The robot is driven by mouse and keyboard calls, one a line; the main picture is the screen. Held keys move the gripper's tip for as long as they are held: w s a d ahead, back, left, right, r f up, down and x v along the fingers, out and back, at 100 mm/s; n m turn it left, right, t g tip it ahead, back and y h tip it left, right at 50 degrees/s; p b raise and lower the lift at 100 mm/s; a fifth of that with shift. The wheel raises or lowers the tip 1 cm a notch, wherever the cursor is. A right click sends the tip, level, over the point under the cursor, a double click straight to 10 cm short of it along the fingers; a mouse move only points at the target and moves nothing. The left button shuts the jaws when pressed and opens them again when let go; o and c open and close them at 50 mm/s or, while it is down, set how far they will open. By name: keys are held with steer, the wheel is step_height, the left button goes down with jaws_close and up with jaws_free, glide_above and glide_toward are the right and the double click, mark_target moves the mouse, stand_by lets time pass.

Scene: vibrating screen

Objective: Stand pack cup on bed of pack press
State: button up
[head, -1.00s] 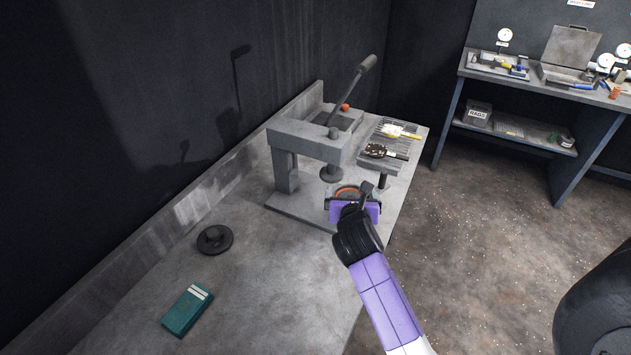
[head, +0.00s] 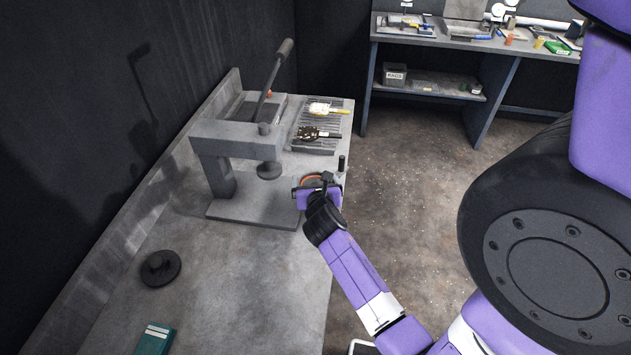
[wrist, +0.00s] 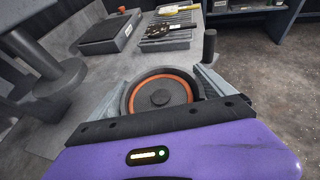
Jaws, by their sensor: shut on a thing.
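The pack cup (wrist: 160,91) is a round dark cup with an orange ring inside its rim and a dark knob at its middle. My gripper (head: 315,186) is shut on it, one finger at each side in the wrist view. The cup's orange rim shows at the gripper in the head view, beside the right edge of the press. The pack press (head: 222,134) is a grey frame with a raised lever and a round ram foot (head: 269,170). Its flat bed (head: 240,208) is bare. The cup is apart from the ram, to its right; its height over the bench is unclear.
A dark knobbed disc (head: 160,268) and a teal box (head: 155,340) lie on the bench at left. A ribbed tray (head: 310,148) with brushes stands behind the press's right side. A dark post (head: 341,165) rises near the cup. The bench front is clear.

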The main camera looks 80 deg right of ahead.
steer(key=shift+r, duration=0.1)
steer(key=shift+w+a+f+b, duration=0.15)
steer(key=shift+w+f+b, duration=0.3)
steer(key=shift+w, duration=1.45)
steer(key=shift+w+a+f+b, duration=0.2)
steer(key=shift+w+b, duration=0.45)
steer(key=shift+w, duration=1.2)
steer(key=shift+w+a+f+b, duration=0.1)
steer(key=shift+w+f+b, duration=0.35)
steer(key=shift+w, duration=1.45)
steer(key=shift+w+f+b, duration=0.2)
steer(key=shift+w+b, duration=0.2)
steer(key=shift+w, duration=0.4)
steer(key=shift+a, duration=0.1)
steer(key=o, duration=1.4)
steer(key=shift+f, duration=0.15)
steer(key=shift+v, duration=3.95)
steer(key=shift+w, duration=0.1)
